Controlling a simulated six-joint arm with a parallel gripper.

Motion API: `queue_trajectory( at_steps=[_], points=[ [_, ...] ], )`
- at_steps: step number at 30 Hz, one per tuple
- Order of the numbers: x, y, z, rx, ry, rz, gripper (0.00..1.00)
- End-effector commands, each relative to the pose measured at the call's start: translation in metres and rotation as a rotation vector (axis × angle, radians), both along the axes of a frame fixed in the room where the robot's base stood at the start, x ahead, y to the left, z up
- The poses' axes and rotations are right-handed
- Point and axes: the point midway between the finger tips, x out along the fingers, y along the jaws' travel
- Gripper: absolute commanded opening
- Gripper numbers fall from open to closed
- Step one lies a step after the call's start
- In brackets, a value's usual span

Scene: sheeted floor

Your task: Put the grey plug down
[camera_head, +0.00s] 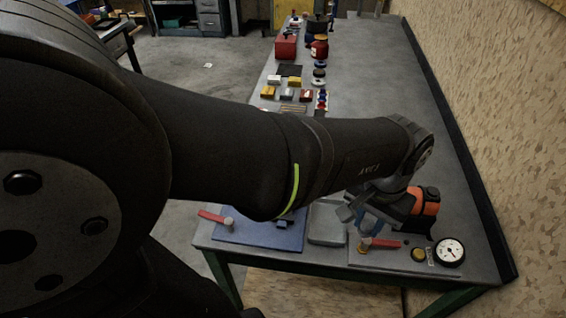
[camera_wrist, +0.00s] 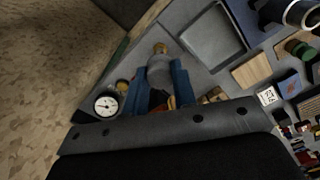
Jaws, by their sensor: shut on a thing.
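My gripper (camera_head: 360,218) is low over the near right end of the workbench, with its blue fingers pointing down. In the wrist view my gripper (camera_wrist: 160,88) has its two blue fingers closed on the sides of the grey plug (camera_wrist: 159,70). The grey plug also shows in the head view (camera_head: 346,227), close to a brass fitting with a red lever (camera_head: 382,243). In the wrist view a brass piece (camera_wrist: 160,47) shows just past the plug's end. I cannot tell whether the plug touches it.
A grey tray (camera_head: 327,222) and a blue mat (camera_head: 262,238) lie left of my gripper. A round white-faced gauge (camera_head: 449,250) and a brass knob (camera_head: 418,255) are at right. An orange and black tool (camera_head: 426,202) stands close behind. The wall edges the bench.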

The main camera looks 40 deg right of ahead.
Motion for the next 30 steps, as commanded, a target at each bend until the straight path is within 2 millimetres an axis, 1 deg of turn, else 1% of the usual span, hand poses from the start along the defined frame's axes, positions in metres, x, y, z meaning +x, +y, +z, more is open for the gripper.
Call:
queue_trajectory(
  at_steps=[2, 5, 15, 18, 21, 23, 30],
  points=[
    [0.002, 0.000, -0.003, 0.002, 0.001, -0.003, 0.00],
    [0.017, -0.002, -0.012, 0.003, 0.000, 0.000, 0.00],
    [0.088, -0.013, -0.055, 0.004, 0.001, 0.002, 0.00],
    [0.102, -0.015, -0.064, 0.004, 0.001, -0.001, 0.00],
    [0.110, -0.017, -0.069, 0.001, 0.000, -0.003, 0.00],
    [0.112, -0.017, -0.072, 0.002, 0.001, -0.004, 0.00],
    [0.112, -0.017, -0.104, 0.003, 0.001, -0.005, 0.00]
  ],
)
